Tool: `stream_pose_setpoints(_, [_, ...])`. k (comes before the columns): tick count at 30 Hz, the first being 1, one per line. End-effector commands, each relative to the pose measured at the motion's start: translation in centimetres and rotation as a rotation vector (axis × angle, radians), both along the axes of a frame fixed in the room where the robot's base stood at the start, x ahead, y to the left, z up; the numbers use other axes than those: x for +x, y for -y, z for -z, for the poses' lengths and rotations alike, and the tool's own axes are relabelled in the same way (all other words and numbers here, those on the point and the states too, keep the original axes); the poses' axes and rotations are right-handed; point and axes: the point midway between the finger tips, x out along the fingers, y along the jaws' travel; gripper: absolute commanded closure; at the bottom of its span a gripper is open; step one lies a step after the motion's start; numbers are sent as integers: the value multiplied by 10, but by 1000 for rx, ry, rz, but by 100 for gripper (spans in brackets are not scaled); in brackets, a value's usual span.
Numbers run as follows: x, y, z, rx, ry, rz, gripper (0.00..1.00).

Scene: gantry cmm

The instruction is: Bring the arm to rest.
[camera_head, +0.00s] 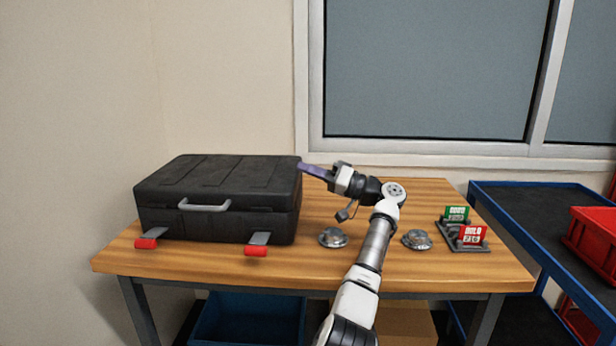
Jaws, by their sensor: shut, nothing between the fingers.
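My arm reaches up over the wooden table from the bottom of the head view and bends to the left at its wrist. My gripper (314,170) is shut and empty. Its purplish fingers point left, close to the upper right edge of the black case (215,200). I cannot tell whether they touch the case. The case lies closed on the left of the table, with a grey handle and two red-tipped latches at its front.
Two round metal pieces, one left (333,237) and one right (416,239) of my arm, lie on the wooden table (200,262). A holder (464,244) with green and red tags sits at right. A blue-edged cart (530,215) carries a red bin (592,240).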

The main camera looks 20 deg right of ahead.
Motion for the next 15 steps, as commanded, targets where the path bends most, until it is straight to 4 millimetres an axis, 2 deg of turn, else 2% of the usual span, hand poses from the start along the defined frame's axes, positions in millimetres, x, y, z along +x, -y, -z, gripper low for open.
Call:
stream_pose_setpoints(1, [-5, 16, 9, 4, -2, 5, 100])
stream_pose_setpoints(7, [-19, 54, 21, 4, 1, 4, 100])
stream_pose_setpoints(15, [-26, 71, 27, 3, 3, 4, 100])
